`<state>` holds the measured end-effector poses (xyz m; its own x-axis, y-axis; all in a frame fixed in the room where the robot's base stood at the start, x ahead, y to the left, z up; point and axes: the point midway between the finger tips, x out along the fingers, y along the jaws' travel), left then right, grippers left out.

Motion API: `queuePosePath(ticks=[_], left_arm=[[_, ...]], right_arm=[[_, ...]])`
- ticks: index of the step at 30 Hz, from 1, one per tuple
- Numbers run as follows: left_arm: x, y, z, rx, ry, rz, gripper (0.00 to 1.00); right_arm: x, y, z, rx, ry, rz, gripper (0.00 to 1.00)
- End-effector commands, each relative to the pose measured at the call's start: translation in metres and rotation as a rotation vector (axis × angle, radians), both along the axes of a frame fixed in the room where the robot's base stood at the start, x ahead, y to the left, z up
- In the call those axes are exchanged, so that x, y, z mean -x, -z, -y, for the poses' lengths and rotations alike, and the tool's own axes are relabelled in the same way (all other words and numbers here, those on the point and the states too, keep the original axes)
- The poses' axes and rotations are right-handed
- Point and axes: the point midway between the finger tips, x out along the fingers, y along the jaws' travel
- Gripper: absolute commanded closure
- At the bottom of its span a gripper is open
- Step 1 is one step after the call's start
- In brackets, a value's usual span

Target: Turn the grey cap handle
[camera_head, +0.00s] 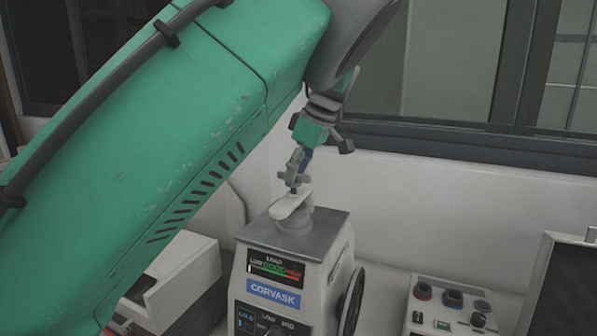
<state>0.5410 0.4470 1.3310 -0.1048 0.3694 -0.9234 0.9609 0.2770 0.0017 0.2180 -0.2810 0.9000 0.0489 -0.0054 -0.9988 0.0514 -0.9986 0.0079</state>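The grey cap handle (288,207) is a pale, flat lever on a round cap on top of the press (329,226). It points toward the front left of the press top. My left arm comes in from the left, and my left gripper (294,187) points down over the handle. Its fingertips are at the handle's upper end, touching or just above it; I cannot tell which. The fingers overlap in this view, so their opening is unclear. My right gripper is not in view.
The press has a load gauge (275,268), a blue CORVASK label and a dark handwheel (352,302) on its right side. A control box with knobs (452,299) stands to the right, beside a dark-screened panel (570,290). A wall and window lie behind.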

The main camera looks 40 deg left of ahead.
Motion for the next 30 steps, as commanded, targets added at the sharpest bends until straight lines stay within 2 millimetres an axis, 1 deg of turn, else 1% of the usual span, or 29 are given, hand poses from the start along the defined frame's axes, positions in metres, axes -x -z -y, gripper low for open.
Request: queuePosePath(ticks=[5, 8, 15, 18, 21, 24, 30], left_arm=[[0.0, -0.005, 0.003, 0.0, 0.001, 0.001, 0.69], [-0.002, -0.017, 0.007, 0.001, 0.002, 0.002, 0.69], [-0.01, -0.064, 0.025, -0.001, 0.002, 0.002, 0.69], [-0.012, -0.081, 0.032, 0.001, 0.002, 0.002, 0.69], [-0.014, -0.095, 0.037, 0.001, 0.002, 0.002, 0.69], [-0.015, -0.104, 0.041, 0.001, 0.001, 0.0, 0.69], [-0.016, -0.109, 0.043, 0.001, -0.001, -0.002, 0.69]], right_arm=[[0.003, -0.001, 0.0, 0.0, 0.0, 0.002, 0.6], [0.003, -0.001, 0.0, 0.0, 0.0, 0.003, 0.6], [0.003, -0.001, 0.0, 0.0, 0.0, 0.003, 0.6], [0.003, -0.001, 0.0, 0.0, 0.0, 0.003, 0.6], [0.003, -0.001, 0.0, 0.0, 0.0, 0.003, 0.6], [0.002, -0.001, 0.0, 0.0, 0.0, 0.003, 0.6], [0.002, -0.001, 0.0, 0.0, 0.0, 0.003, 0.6]])
